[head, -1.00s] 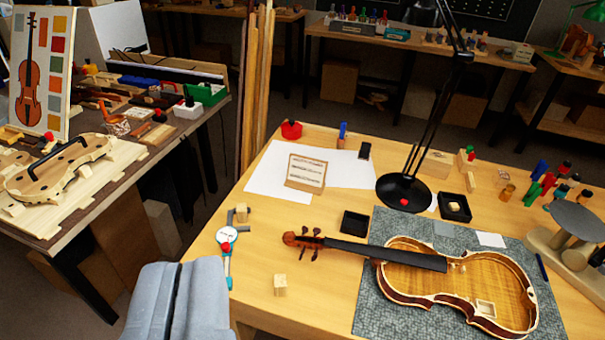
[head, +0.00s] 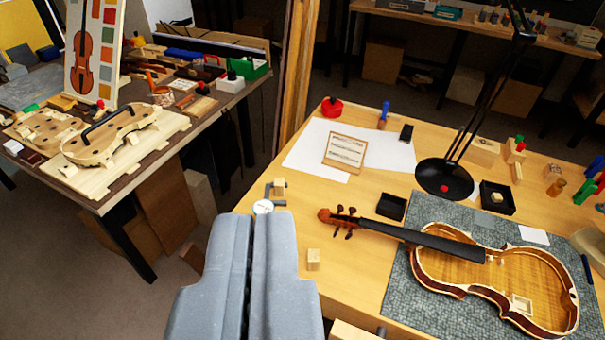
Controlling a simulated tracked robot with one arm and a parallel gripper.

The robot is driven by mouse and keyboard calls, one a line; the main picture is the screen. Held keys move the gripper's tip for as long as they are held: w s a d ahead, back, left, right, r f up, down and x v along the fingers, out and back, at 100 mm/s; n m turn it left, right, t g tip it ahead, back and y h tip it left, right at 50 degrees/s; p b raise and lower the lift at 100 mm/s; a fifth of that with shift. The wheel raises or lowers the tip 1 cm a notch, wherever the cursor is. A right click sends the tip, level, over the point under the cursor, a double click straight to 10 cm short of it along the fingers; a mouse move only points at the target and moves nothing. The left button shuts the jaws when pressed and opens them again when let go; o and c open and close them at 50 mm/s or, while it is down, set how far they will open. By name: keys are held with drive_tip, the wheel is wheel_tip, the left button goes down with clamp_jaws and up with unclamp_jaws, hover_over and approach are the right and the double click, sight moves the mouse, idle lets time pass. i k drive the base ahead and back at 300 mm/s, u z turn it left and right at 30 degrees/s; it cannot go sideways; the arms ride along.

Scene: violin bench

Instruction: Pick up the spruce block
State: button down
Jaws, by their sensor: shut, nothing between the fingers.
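A small pale wooden cube (head: 313,260), which looks like the spruce block, sits on the bench top near its front left edge. My gripper (head: 251,216) is large in the lower middle, its two grey fingers shut together with nothing between them. It is apart from the cube, which shows just to the right of the fingers. A second small wood block (head: 279,187) sits at the jaws of the dial caliper (head: 263,207), just beyond my fingertips. The fingers hide the rest of the caliper.
An open violin body (head: 470,262) lies on a grey mat (head: 400,300), its neck pointing left. Black trays (head: 391,207), a lamp base (head: 444,178) and a small sign (head: 345,151) stand behind. Another bench with violin parts (head: 110,135) is at left, with a floor gap between.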

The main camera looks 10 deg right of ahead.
sight(279, 185)
drive_tip(key=k, duration=0.65)
drive_tip(key=u, duration=0.4)
drive_tip(key=i, duration=2.05)
drive_tip(key=z, duration=0.8)
